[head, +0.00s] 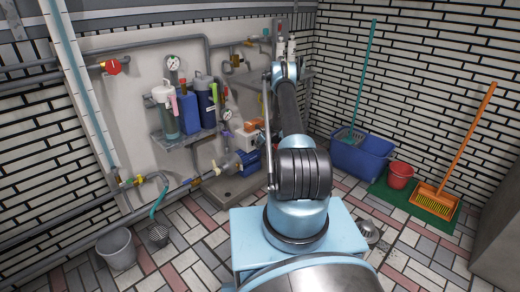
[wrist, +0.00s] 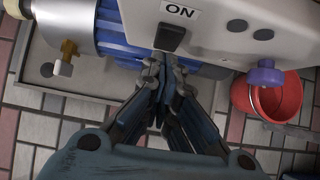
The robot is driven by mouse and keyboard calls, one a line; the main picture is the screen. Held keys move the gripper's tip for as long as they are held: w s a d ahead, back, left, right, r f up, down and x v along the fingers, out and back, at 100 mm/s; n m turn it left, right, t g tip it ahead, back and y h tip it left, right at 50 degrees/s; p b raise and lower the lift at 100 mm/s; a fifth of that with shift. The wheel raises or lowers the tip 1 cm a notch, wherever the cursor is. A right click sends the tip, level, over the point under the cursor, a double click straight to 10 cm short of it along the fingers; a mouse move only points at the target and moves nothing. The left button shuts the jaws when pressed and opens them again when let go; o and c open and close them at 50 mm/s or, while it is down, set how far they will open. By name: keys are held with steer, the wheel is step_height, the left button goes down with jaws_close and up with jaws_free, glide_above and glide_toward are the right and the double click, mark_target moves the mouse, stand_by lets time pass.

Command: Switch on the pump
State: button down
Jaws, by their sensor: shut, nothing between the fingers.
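A pale box (wrist: 225,30) with an "ON" label and a black switch (wrist: 170,38) fills the top of the wrist view. The pump's blue ribbed motor (wrist: 118,35) lies beside and below the box. The blue pump (head: 245,160) also shows in the head view, with the pale box (head: 245,138) above it. My gripper (wrist: 164,66) is shut and empty. Its fingertips appear just below the switch in the wrist view; I cannot tell whether they touch anything. In the head view my arm hides the gripper.
A purple knob (wrist: 264,76) sticks out of the box's edge, near a red bucket (wrist: 268,98). A small brass valve (wrist: 66,50) is at left. A shelf with bottles (head: 185,138) and wall pipes surround the pump.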

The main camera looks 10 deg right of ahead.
steer(key=shift+w+a, duration=0.1)
steer(key=shift+w, duration=0.05)
steer(key=shift+w+a+f, duration=0.2)
steer(key=shift+w+f, duration=0.05)
steer(key=shift+f, duration=0.05)
stand_by(0.3)
steer(key=shift+r, duration=0.1)
steer(key=shift+r, duration=0.7)
steer(key=s+d+f+v, duration=0.1)
steer(key=s+v, duration=0.1)
steer(key=v, duration=1)
steer(key=shift+d, duration=0.35)
steer(key=shift+s, duration=0.15)
